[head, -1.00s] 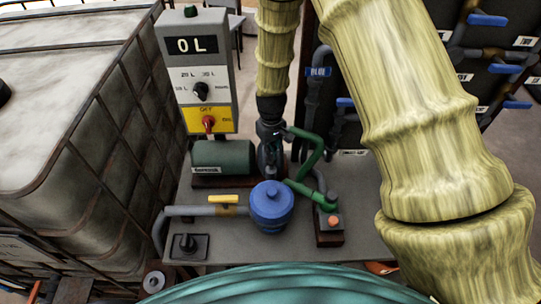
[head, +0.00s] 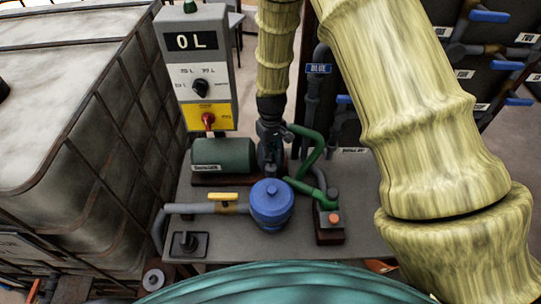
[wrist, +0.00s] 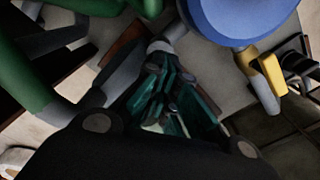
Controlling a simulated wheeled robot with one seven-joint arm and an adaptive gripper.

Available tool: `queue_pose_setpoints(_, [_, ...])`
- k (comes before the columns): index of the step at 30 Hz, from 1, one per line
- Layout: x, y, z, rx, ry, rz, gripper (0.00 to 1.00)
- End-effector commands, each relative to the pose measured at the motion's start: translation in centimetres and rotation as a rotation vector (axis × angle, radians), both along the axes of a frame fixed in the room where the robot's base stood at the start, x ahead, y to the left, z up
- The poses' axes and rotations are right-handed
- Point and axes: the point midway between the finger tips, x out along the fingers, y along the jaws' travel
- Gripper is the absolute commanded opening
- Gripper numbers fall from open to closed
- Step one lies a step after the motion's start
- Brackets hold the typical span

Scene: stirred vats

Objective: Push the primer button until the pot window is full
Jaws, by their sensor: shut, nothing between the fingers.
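A blue lidded pot (head: 271,205) stands on the grey bench; I cannot make out a window on it. A small orange-red button (head: 334,219) sits on a dark box at the pot's right, by the green pipe. My gripper (head: 270,165) points down behind the pot, beside the green motor and apart from the button. In the wrist view, the dark teal fingers of my gripper (wrist: 172,115) are shut and empty. The blue pot (wrist: 235,18) is at the top right there. The button is not clear in the wrist view.
A panel (head: 198,75) at the back reads "0 L" and has a black dial and a red switch. The green motor (head: 223,154) stands below it. A yellow-handled valve (head: 223,197) is left of the pot. A caged tank (head: 75,150) fills the left side.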

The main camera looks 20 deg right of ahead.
Motion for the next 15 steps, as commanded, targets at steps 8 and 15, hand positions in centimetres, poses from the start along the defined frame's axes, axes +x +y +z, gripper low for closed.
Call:
queue_pose_setpoints(8, [0.0,0.0,-1.1,0.0,0.0,0.0,0.0])
queue_pose_setpoints(15, [0.0,0.0,-2.0,0.0,0.0,0.0,0.0])
